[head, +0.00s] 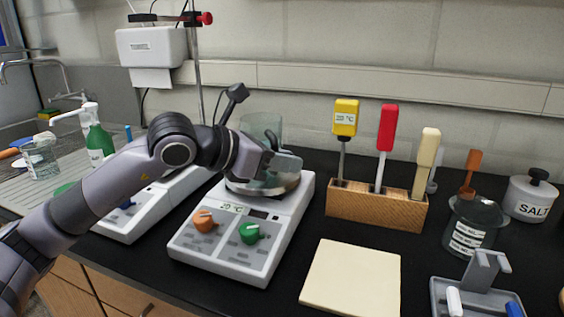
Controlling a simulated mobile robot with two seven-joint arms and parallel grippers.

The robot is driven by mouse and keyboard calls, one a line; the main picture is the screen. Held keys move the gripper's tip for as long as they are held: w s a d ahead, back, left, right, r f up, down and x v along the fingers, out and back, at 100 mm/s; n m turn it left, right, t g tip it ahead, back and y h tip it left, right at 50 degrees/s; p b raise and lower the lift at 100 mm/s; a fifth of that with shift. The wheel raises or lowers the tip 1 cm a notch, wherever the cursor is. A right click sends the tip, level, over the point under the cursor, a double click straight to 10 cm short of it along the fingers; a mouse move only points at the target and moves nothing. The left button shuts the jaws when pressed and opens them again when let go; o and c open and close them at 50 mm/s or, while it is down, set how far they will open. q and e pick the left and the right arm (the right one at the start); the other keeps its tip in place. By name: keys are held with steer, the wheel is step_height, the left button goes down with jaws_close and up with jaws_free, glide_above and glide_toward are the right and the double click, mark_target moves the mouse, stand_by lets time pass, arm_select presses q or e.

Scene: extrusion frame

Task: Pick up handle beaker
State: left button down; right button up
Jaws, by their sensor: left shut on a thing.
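The handle beaker (262,124) is clear glass and stands upright over the round metal plate of a white hot plate (222,252). I cannot tell whether its base touches the plate. My left arm reaches in from the left, and my left gripper (283,163) is at the beaker's front right side, shut on it. The gripper and wrist hide the beaker's handle and much of its lower part. My right gripper is not in view.
A wooden block (376,207) with several upright tools stands right of the hot plate. A cream board (351,277) lies in front. A metal stand (197,80) rises behind.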

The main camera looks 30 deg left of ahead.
arm_select(q)
step_height(320, 180, up, 19)
steer(key=p, duration=0.3)
stand_by(1.0)
steer(key=shift+r, duration=0.15)
steer(key=c, duration=1.7)
jaws_free()
jaws_close()
